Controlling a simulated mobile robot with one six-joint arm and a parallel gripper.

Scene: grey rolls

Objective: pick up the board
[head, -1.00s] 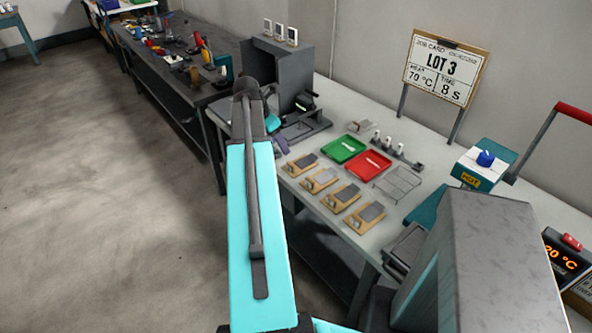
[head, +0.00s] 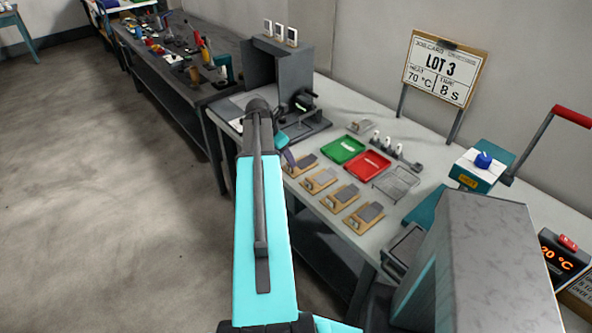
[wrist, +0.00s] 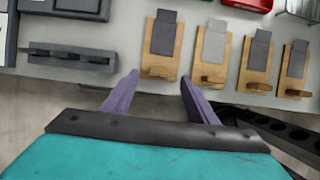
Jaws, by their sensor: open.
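Several wooden boards, each with a grey sheet on top and a small block at the near end, lie in a row on the pale workbench (head: 425,165). In the wrist view these are the leftmost board (wrist: 160,48), a second with a lighter sheet (wrist: 210,60), a third (wrist: 255,65) and one at the right edge (wrist: 293,70). They also show in the head view, the front one lowest (head: 363,218). Which board is meant cannot be told. My gripper (wrist: 158,78) is open and empty, its purple fingers just short of the leftmost board's near end. In the head view my arm partly hides it.
A green tray (head: 343,150), a red tray (head: 367,165) and a wire rack (head: 397,181) lie behind the boards. A dark slotted bar (wrist: 70,55) is left of my fingers. A grey box-like machine (head: 290,75) stands at the bench's far end.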

